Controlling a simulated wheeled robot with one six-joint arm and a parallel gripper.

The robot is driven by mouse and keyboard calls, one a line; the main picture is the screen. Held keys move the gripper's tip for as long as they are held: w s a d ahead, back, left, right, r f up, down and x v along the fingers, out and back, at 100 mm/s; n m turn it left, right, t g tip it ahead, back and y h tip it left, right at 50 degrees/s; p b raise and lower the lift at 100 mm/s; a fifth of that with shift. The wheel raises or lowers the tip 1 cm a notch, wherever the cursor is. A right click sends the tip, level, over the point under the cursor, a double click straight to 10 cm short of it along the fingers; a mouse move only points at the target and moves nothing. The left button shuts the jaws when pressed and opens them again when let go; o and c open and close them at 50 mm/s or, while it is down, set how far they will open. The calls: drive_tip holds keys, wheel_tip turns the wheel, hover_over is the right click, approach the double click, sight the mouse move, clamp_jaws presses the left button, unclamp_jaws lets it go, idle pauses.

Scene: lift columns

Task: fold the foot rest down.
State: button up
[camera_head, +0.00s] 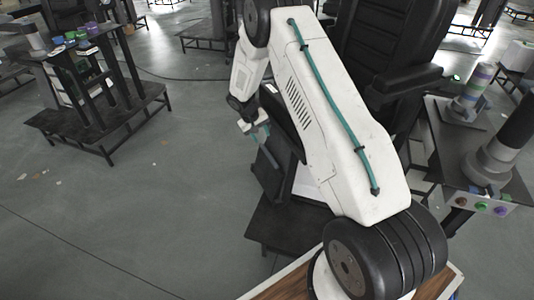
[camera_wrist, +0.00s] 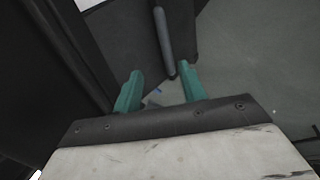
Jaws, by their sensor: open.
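The foot rest appears to be the dark flat panel (camera_head: 268,172) below my gripper in the head view, standing steeply tilted in front of the black chair (camera_head: 385,45). My gripper (camera_head: 262,132) has teal fingers, which also show in the wrist view (camera_wrist: 160,90). They are apart with nothing between them, and the bar's lower end is just past the gap. I cannot tell whether a finger touches the panel. My arm hides part of the chair.
A dark low platform (camera_head: 262,228) lies under the panel. At the right is a stand with a button box (camera_head: 478,205) and cylindrical posts. A black rack with coloured items (camera_head: 100,95) stands at the left. The floor between the rack and the chair is clear.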

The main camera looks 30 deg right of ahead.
sight(268, 154)
drive_tip(key=x, duration=0.8)
drive_tip(key=a+x, duration=0.1)
drive_tip(key=x, duration=0.3)
drive_tip(key=shift+w+d+f, duration=0.15)
drive_tip(key=shift+f, duration=0.25)
clamp_jaws()
